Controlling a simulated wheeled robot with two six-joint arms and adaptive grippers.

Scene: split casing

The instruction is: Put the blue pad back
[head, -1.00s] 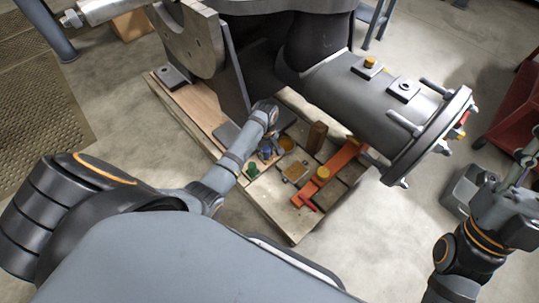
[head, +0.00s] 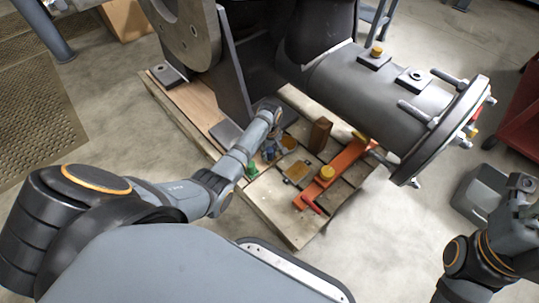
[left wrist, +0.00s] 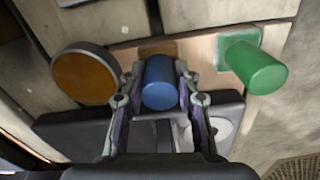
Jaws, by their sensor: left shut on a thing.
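The blue pad shows in the left wrist view as a blue cylinder (left wrist: 160,84). My left gripper (left wrist: 160,88) is shut on it, one finger on each side. In the head view the gripper (head: 269,150) is low over the wooden pallet (head: 285,225), and the blue piece is mostly hidden by it. A green cylinder on a green square base (left wrist: 258,68) stands to its right in the wrist view, and an amber disc (left wrist: 84,76) lies to its left. I cannot tell whether the blue piece touches the board. My right gripper (head: 522,184) is at the right edge, its fingers unclear.
A large grey casing (head: 375,95) with a bolted flange overhangs the pallet's far side. A red cart (head: 515,120) stands at right. Floor in front is clear.

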